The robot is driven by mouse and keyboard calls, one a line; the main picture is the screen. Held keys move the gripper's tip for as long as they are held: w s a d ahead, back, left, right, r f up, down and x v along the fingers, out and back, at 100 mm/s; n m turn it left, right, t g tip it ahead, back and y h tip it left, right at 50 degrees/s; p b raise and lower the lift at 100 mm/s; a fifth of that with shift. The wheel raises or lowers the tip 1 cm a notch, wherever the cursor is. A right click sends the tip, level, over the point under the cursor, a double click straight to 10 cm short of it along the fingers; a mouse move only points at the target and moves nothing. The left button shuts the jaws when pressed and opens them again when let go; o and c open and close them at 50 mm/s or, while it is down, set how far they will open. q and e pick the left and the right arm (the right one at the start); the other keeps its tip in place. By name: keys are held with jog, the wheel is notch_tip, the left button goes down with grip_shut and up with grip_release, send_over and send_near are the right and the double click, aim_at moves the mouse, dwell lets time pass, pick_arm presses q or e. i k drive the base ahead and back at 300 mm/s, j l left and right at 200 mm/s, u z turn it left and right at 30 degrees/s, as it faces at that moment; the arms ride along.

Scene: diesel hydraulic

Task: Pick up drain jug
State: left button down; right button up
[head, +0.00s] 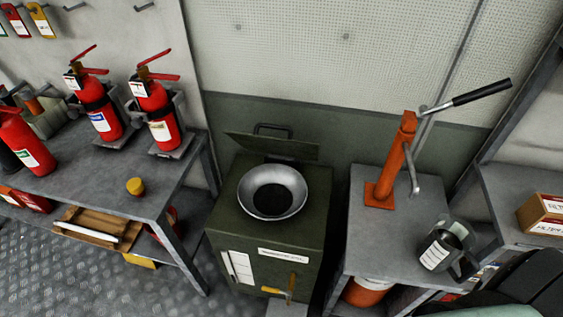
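No gripper is clearly visible, and nothing is seen holding the jug. A dark, rounded shape fills the lower right corner close to the jug; I cannot tell what it is.
An orange hand pump (392,170) with a long lever (480,92) stands behind the jug. A green cabinet (265,230) bears a round metal bowl (299,190). Red fire extinguishers (155,115) stand on the left bench. A box (545,212) is on the right shelf.

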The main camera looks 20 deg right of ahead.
aim_at(450, 238)
jog(key=k+z, duration=0.1)
jog(key=z, duration=2)
jog(key=j, duration=0.2)
